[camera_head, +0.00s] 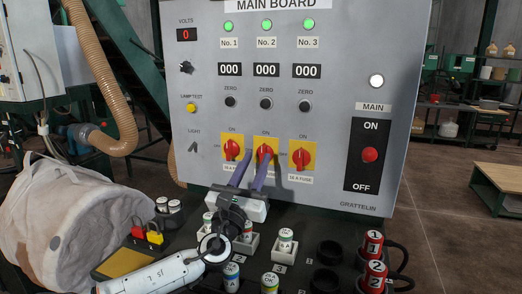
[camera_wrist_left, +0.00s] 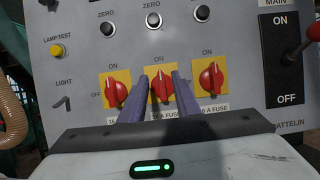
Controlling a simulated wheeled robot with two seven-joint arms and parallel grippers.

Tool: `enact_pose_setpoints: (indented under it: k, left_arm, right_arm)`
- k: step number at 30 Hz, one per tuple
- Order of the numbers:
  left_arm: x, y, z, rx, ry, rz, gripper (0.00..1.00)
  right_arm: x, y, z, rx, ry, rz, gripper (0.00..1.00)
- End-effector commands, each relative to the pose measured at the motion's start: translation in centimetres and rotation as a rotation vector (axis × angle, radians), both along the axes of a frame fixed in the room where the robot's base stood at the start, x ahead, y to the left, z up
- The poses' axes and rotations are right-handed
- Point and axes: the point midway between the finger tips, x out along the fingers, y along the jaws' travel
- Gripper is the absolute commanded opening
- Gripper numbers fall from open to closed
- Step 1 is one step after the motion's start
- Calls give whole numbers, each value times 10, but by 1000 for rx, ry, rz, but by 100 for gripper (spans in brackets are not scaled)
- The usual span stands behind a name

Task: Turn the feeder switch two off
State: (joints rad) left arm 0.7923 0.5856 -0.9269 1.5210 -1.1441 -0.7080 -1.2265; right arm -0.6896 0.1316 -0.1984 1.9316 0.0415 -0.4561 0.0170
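The main board (camera_head: 340,55) carries three red rotary switches on yellow plates. The middle one, switch two (camera_head: 265,153), has its red knob roughly upright toward ON; it also shows in the left wrist view (camera_wrist_left: 162,87). My left gripper (camera_head: 256,163) is in front of the board with its two purple fingers apart. In the left wrist view the fingers (camera_wrist_left: 160,88) lie on either side of the middle knob, with gaps visible beside it. Whether the tips reach past the knob's face is hard to tell. My right gripper is not in view.
Switch one (camera_head: 231,150) and switch three (camera_head: 301,159) stand close on both sides. A main lever (camera_head: 369,155) is at the right. Below are several labelled small containers (camera_head: 285,240), and a grey fabric bag (camera_head: 60,220) is at the left.

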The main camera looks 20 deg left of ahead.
Motion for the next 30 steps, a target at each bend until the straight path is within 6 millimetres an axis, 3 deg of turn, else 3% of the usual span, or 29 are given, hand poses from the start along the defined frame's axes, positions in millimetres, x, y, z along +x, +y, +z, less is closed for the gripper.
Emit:
enact_pose_setpoints:
  k: [7,19,24,30]
  left_arm:
    - [33,-1,14,1,-1,1,29]
    - [40,-2,16,-1,0,-1,29]
    - [40,-2,16,-1,1,0,2]
    - [40,-1,15,-2,3,-1,0]
  right_arm:
    - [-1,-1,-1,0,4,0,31]
    - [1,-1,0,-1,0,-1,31]
    - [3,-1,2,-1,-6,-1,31]
    - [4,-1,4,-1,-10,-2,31]
